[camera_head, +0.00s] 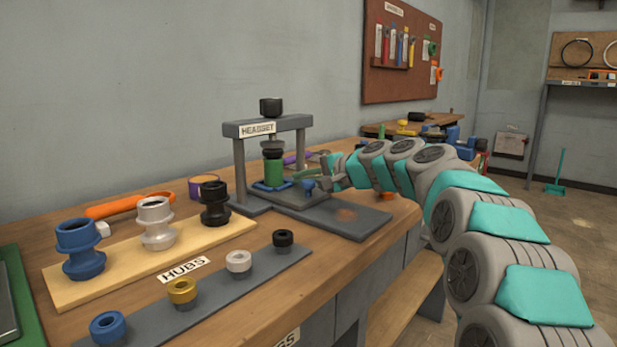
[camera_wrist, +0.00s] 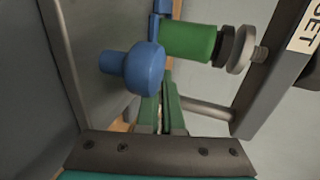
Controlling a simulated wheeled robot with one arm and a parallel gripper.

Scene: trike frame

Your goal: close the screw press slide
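The screw press (camera_head: 249,130), a grey frame marked HEADSET, stands on the bench with a black screw head on top. Under its screw, a green cylinder (camera_head: 273,172) stands upright in a blue holder on the grey slide. A blue knob (camera_head: 308,186) is at the slide's right end. The wrist view shows the round blue knob (camera_wrist: 143,69) and green cylinder (camera_wrist: 188,41) close ahead. My gripper (camera_head: 322,178) is right beside the knob. Its green fingers (camera_wrist: 160,105) lie close together with nothing seen between them. Contact with the knob cannot be told.
The press's dark base plate (camera_head: 352,219) reaches towards the bench's front edge. A wooden board (camera_head: 120,262) with blue, white and black hubs and a grey strip (camera_head: 212,297) with small parts lie in front. Tools and a second bench are behind my arm.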

